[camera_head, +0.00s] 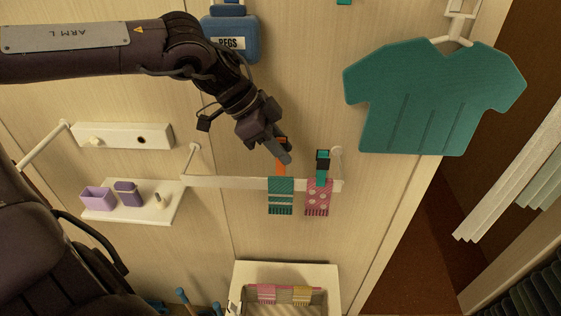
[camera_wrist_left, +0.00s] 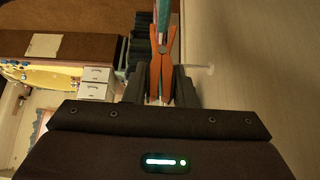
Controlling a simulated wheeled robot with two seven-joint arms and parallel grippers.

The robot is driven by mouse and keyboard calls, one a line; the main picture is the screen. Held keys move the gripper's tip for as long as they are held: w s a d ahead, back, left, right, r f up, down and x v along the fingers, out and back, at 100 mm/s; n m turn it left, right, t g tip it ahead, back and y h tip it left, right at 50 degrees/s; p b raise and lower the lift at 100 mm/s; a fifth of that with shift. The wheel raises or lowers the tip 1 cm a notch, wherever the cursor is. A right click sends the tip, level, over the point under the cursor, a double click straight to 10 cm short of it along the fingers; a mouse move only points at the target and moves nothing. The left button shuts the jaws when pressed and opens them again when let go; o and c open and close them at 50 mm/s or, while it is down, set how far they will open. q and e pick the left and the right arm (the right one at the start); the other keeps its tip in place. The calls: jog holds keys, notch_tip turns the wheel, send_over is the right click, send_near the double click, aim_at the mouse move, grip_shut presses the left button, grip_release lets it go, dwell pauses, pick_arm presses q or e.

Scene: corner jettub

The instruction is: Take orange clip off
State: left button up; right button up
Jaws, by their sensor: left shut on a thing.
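The orange clip (camera_head: 282,167) stands on a white rail above a teal striped cloth (camera_head: 281,196). My left gripper (camera_head: 283,155) reaches down from the upper left and is shut on the clip, hiding part of it. In the left wrist view the orange clip (camera_wrist_left: 161,68) sits between the two dark fingers (camera_wrist_left: 160,90). A teal band shows behind its far end. Whether the clip still grips the cloth or rail I cannot tell. My right gripper is not in view.
A pink dotted cloth (camera_head: 319,198) hangs under a teal clip (camera_head: 322,163) close to the right on the same white rail (camera_head: 228,183). A blue PEGS container (camera_head: 232,38) is above. A teal shirt (camera_head: 432,98) hangs at right. A white box (camera_head: 329,274) is below.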

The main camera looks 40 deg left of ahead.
pick_arm(q)
notch_tip(320, 180, up, 4)
jog(key=p, duration=0.2)
jog(key=shift+f+p, duration=0.1)
jog(key=shift+p, duration=0.2)
